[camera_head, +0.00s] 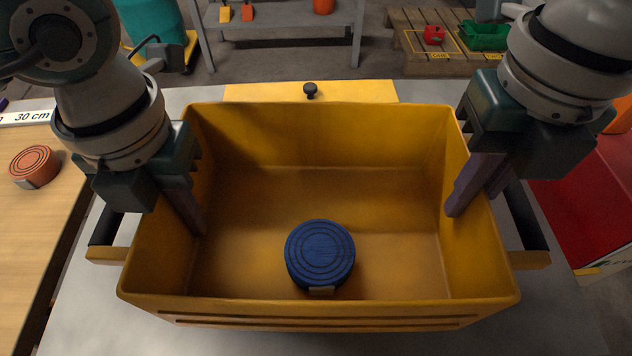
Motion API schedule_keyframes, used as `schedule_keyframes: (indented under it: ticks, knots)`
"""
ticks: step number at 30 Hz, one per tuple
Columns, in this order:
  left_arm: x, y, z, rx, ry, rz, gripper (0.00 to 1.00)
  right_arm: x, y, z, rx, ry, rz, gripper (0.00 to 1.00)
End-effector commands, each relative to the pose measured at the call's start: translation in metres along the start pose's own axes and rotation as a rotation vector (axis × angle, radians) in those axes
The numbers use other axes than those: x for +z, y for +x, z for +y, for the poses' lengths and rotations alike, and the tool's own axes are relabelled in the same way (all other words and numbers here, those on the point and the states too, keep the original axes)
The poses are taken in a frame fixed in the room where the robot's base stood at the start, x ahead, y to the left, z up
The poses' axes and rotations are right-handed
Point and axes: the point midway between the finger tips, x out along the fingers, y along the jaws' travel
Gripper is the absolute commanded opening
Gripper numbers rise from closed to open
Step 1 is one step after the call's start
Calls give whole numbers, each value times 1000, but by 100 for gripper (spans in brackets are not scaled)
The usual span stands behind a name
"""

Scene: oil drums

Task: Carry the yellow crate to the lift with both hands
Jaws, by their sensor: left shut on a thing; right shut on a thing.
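The yellow crate (315,312) sits upright in front of me over a grey surface, with a dark handle on each side. A round blue lidded thing (320,252) lies inside it, near the front middle. My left gripper (188,208) is shut on the crate's left wall, with one finger inside the crate. My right gripper (470,195) is shut on the crate's right wall, also with a finger inside. The outer fingers are partly hidden. I cannot make out a lift in this view.
A wooden table with a round orange thing (34,166) stands at the left. A yellow panel with a black knob (310,90) is behind the crate. A red box (590,205) is at the right. A pallet (425,58) and a grey shelf (285,18) stand further back.

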Motion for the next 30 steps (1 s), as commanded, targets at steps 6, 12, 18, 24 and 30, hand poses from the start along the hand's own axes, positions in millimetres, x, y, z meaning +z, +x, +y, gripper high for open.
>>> schedule_keyframes:
  ticks: [6,12,18,24,30]
  knots:
    - [0,7,0,1,-1,-1,0,0,7,-1,-2,1,-1,0]
    - [0,21,0,1,-1,-1,0,0,20,-1,-2,1,-1,0]
    - [0,36,0,1,-1,-1,0,0,36,-1,-2,1,-1,0]
    - [0,52,0,1,-1,-1,0,0,52,-1,-2,1,-1,0]
    - [0,48,0,1,-1,0,26,0,48,-1,-2,1,1,26]
